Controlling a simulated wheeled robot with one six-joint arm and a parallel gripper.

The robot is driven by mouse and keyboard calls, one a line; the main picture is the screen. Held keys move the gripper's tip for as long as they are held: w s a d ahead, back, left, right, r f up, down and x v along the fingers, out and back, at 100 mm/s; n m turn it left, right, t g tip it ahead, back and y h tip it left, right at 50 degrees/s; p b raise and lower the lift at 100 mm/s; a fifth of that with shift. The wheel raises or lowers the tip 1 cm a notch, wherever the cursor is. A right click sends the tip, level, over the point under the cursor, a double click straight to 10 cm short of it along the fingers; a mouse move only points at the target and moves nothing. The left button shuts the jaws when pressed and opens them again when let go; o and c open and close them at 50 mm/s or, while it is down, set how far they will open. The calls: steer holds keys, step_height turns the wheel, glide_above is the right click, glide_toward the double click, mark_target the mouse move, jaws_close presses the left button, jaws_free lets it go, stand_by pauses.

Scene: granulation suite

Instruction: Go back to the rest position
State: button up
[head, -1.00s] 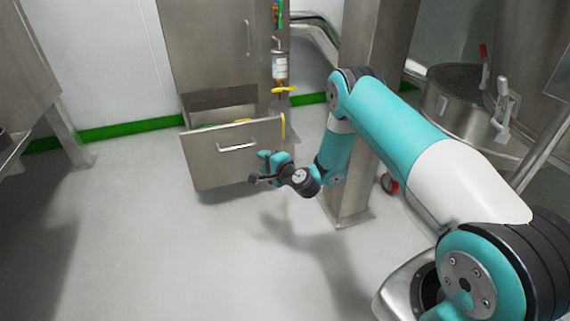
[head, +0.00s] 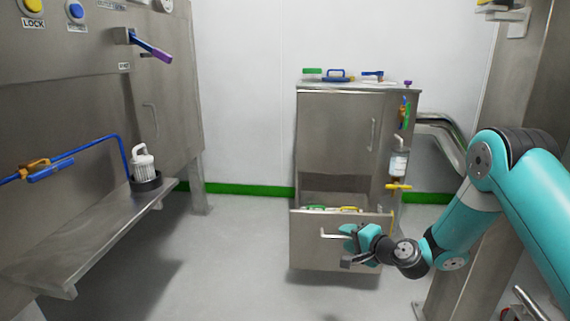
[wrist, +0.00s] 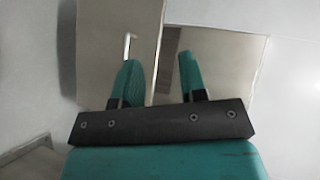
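My gripper (head: 350,247) is in front of the open lower drawer (head: 308,255) of the steel cabinet (head: 333,130) in the head view. It overlaps the right part of the drawer handle (head: 330,235) in the picture; I cannot tell whether they touch. In the wrist view, my gripper (wrist: 158,60) has its two teal fingers apart with nothing between them. A drawer front and its pale handle show beyond the fingers there, somewhat blurred. My arm reaches in from the right.
The drawer holds green and yellow items (head: 345,209). A bottle (head: 398,163) hangs on the cabinet's right side above a yellow handle (head: 398,187). At left, a steel shelf (head: 80,230) bears a white container (head: 143,165) in a dark holder. Floor (head: 220,270) between is clear.

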steer(key=s+a+r+n+g+y+p, duration=0.1)
steer(key=s+a+r+n+g, duration=0.2)
steer(key=s+a+r+n, duration=0.35)
steer(key=s+a+r+n+g+p, duration=0.1)
steer(key=s+a+r+n+g, duration=0.25)
steer(key=s+r, duration=0.5)
steer(key=s+d+r+n+g+h+p, duration=0.2)
steer(key=s+r, duration=0.2)
steer(key=s, duration=0.4)
steer(key=s+d+r+n+g+h+p, duration=0.1)
steer(key=s+d+r+n+g, duration=0.2)
steer(key=s, duration=0.6)
steer(key=s+d+r+n+g+h+p, duration=0.1)
steer(key=s+r+n+h+p, duration=0.1)
steer(key=s+r, duration=0.45)
step_height(320, 180, up, 35)
steer(key=s+p, duration=0.1)
steer(key=p, duration=3.4)
steer(key=shift+s+f+p, duration=0.15)
steer(key=shift+s+p, duration=0.1)
steer(key=shift+p, duration=0.1)
steer(key=shift+a, duration=0.15)
